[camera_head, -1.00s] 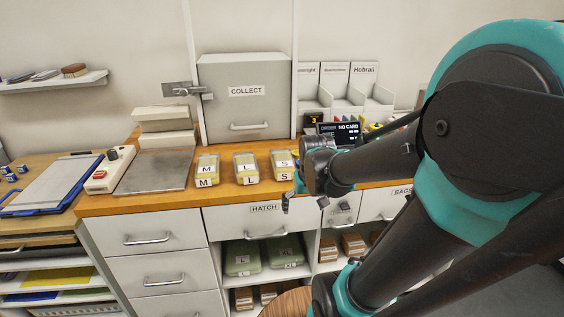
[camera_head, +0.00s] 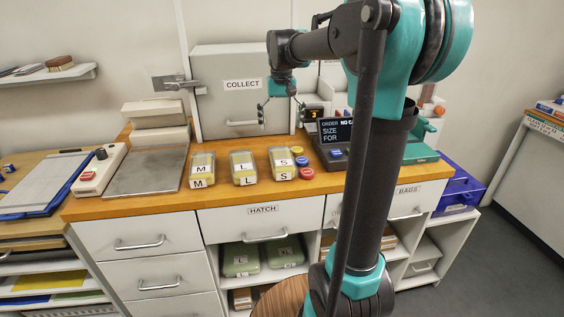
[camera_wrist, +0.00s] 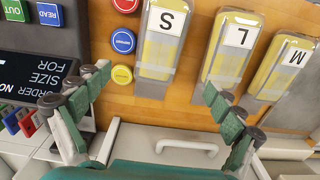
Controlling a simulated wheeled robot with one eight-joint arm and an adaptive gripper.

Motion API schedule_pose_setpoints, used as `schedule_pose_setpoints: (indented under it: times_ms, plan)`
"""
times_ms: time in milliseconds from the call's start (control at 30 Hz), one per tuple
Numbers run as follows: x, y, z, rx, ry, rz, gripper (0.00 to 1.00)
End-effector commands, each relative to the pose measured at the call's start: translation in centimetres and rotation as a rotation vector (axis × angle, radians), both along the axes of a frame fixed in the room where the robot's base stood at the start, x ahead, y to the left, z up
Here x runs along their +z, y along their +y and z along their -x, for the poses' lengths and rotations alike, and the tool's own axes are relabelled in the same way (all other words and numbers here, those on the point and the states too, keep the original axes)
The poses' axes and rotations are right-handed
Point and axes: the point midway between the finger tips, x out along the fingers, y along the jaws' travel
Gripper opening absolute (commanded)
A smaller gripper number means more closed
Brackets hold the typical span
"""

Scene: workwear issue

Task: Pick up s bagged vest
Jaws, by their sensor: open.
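Three clear-bagged yellow vests lie in a row on the wooden counter in the head view, marked M (camera_head: 202,168), L (camera_head: 243,166) and S (camera_head: 281,162). The S bagged vest is the rightmost, beside coloured round buttons. In the wrist view the S bagged vest (camera_wrist: 160,45) lies at top centre, with the L bag (camera_wrist: 232,50) and M bag (camera_wrist: 285,68) to its right. My gripper (camera_head: 279,114) is open and empty, raised above the counter behind the S bag. In the wrist view its fingers (camera_wrist: 155,120) are spread wide, apart from the bags.
The grey COLLECT hatch (camera_head: 240,95) stands behind the bags. An order screen (camera_head: 335,131) and buttons (camera_head: 301,161) are right of the S bag. A flat metal plate (camera_head: 146,172) lies to the left. Green bags (camera_head: 240,259) sit on a shelf below the HATCH drawer (camera_head: 262,221).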

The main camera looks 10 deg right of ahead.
Motion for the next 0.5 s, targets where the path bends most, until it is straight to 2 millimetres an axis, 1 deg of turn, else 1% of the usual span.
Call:
schedule_pose_setpoints:
  times_ms: [33, 200, 300, 500]
  plan:
    - [-1.1, 0.0, 0.0, 0.0, 0.0, 0.0, 0.94]
    - [-4.3, 0.0, 0.0, 0.0, 0.0, 0.0, 0.94]
    - [-5.6, 0.0, 0.0, 0.0, -0.001, 0.0, 0.94]
    - [-6.8, 0.0, 0.0, 0.0, -0.001, 0.0, 0.94]
